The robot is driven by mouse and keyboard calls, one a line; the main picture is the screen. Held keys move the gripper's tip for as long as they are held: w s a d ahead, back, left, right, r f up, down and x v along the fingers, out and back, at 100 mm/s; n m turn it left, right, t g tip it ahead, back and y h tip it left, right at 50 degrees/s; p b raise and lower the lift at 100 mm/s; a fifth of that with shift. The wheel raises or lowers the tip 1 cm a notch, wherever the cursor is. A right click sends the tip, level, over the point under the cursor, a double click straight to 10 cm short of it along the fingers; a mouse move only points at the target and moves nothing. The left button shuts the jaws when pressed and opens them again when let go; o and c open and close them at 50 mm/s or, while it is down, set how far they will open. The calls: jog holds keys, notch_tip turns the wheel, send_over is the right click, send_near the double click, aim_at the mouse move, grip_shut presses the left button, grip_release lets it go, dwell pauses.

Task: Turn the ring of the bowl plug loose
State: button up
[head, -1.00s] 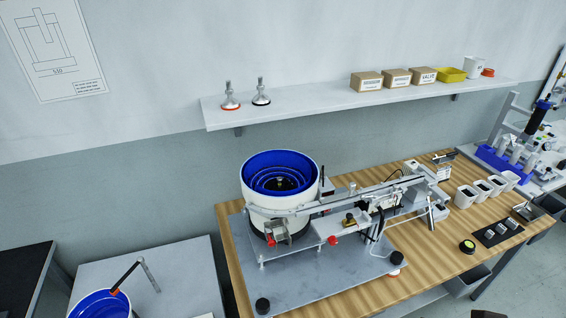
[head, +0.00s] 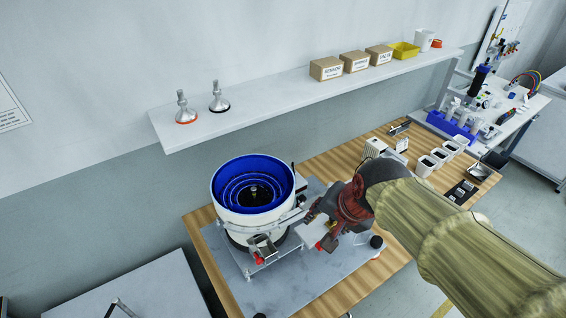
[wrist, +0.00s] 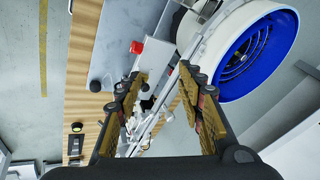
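The white bowl feeder (head: 248,208) with its blue inside stands upright on a grey plate (head: 320,285); it also shows at the upper right in the wrist view (wrist: 284,24). My gripper (wrist: 162,76) is open, with its two padded fingers apart. Small dark parts (wrist: 147,88) of the feeder show between the fingers in the wrist view. I cannot tell whether one is the bowl plug or its ring, and no contact is visible.
A red knob (wrist: 137,47) lies beyond the left finger. A metal rail (wrist: 204,42) runs beside the bowl. The shelf (head: 290,98) above holds boxes and two fittings. White bins (head: 427,165) stand on the wooden table at right.

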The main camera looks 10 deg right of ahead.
jog(key=w+m+p, duration=0.2)
jog(key=w+m, duration=0.1)
jog(key=w, duration=0.1)
jog(key=w+m+p, duration=0.3)
jog(key=w+m, duration=0.1)
jog(key=w+f+m+p, duration=0.1)
jog(key=w+m+p, duration=0.2)
jog(key=w+m, duration=0.1)
jog(key=shift+w+a+y, duration=0.3)
jog(key=shift+w, duration=0.1)
jog(key=w+d+f+m+p, duration=0.1)
jog(key=w+f+m+p, duration=0.35)
jog(key=m, duration=0.25)
jog(key=m+g+p, duration=0.1)
jog(key=m+p, duration=0.5)
jog(key=m, duration=0.1)
send_near(293, 170)
jog(key=x, duration=0.4)
jog(key=shift+a+f, duration=0.1)
jog(key=shift+f, duration=0.2)
jog(key=b+x, duration=0.1)
jog(key=x, duration=0.3)
jog(key=shift+r, duration=0.1)
jog(key=shift+w+f, duration=0.3)
jog(key=shift+f, duration=0.25)
jog(key=shift+c, duration=1.3)
grip_shut()
